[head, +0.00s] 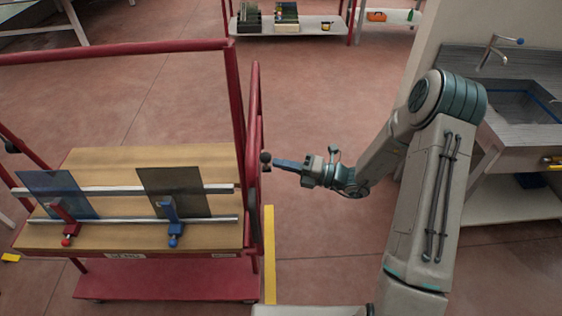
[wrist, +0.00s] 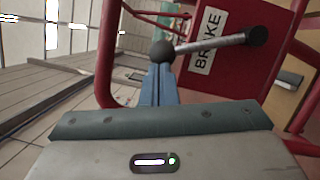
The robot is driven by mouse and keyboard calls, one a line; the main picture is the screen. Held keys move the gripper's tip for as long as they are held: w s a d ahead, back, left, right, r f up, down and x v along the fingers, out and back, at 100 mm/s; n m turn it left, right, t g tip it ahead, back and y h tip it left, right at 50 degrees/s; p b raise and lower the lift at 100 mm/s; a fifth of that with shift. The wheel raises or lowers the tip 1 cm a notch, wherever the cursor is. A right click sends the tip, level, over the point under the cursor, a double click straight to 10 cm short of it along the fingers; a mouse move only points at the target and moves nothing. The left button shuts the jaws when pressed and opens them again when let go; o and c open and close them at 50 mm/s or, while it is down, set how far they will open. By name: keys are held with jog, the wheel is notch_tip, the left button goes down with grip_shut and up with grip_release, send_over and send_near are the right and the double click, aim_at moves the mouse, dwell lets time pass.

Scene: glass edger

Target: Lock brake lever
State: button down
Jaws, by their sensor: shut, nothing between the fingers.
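The brake lever (wrist: 212,42) is a metal rod with a black ball knob at one end and a dark pivot at the other. It sits beside a white "BRAKE" label on the red cart (wrist: 238,75). In the head view its dark knob (head: 265,157) shows at the cart's right side. My gripper (head: 276,163) is shut and empty, its blue fingers pointing left at the knob. In the wrist view the fingertips (wrist: 160,72) are right at the knob and partly overlap it; whether they touch cannot be told.
The cart's wooden deck (head: 90,163) carries two glass panes, a red clamp (head: 64,222) and a blue clamp (head: 171,221). A yellow floor strip (head: 269,255) runs beside the cart. A sink bench (head: 530,140) stands at right. Floor between is clear.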

jog(key=s+b+v, duration=0.1)
jog(key=s+v, duration=0.1)
jog(key=v, duration=1)
jog(key=shift+f+b, duration=0.35)
jog(key=shift+f, duration=0.05)
jog(key=shift+s+a, duration=0.1)
